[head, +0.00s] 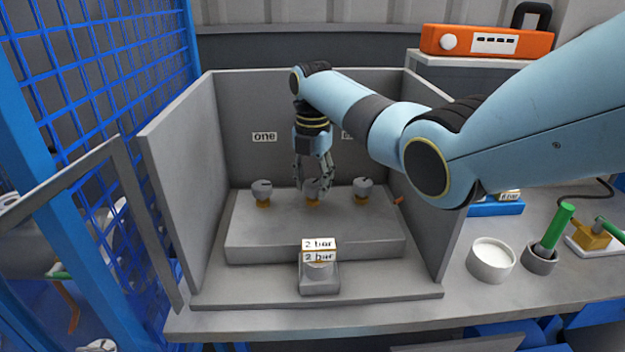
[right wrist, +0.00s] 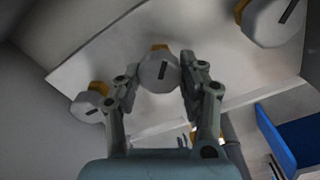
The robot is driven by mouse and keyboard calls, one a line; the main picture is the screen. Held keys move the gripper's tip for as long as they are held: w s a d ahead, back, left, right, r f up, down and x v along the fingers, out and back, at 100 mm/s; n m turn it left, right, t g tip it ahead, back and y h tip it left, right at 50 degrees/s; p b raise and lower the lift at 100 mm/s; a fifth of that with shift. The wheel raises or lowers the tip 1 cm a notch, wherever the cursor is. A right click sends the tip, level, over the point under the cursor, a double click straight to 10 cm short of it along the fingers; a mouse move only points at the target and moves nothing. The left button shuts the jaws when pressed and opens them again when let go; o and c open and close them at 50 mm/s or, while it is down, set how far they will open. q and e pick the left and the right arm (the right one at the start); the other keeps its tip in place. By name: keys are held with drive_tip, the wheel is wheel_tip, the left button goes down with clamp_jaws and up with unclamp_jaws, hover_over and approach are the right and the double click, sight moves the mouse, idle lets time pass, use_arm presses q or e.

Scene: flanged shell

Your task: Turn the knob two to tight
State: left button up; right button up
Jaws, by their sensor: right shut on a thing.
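Three grey knobs with brass-coloured bases stand in a row on a raised grey block (head: 315,240) inside an open-fronted grey shell (head: 185,200). The middle knob (head: 313,195) is between the fingers of my right gripper (head: 314,180), which is shut on it from above. In the right wrist view this knob (right wrist: 158,72) shows a dark slot mark, tilted, between the two fingers. The left knob (head: 262,190) and the right knob (head: 363,187) stand apart on either side. A label "one" (head: 264,137) is on the back wall; another label is partly hidden by my right arm. My left gripper is not in view.
A small stand with "2 bar" labels (head: 319,250) sits in front of the block. A blue mesh fence (head: 90,90) is at left.

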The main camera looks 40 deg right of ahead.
drive_tip(key=shift+r+m+p, duration=0.2)
drive_tip(key=shift+m+p, duration=0.7)
drive_tip(key=shift+m, duration=0.1)
drive_tip(key=m+p, duration=0.1)
drive_tip(key=m, duration=0.1)
drive_tip(key=shift+m+p, duration=0.3)
drive_tip(key=shift+p, duration=0.05)
drive_tip(key=shift+f+m+p, duration=0.15)
drive_tip(key=shift+m+p, duration=0.75)
drive_tip(key=shift+m, duration=1.4)
drive_tip(key=o, duration=1.2)
drive_tip(key=shift+d, duration=0.1)
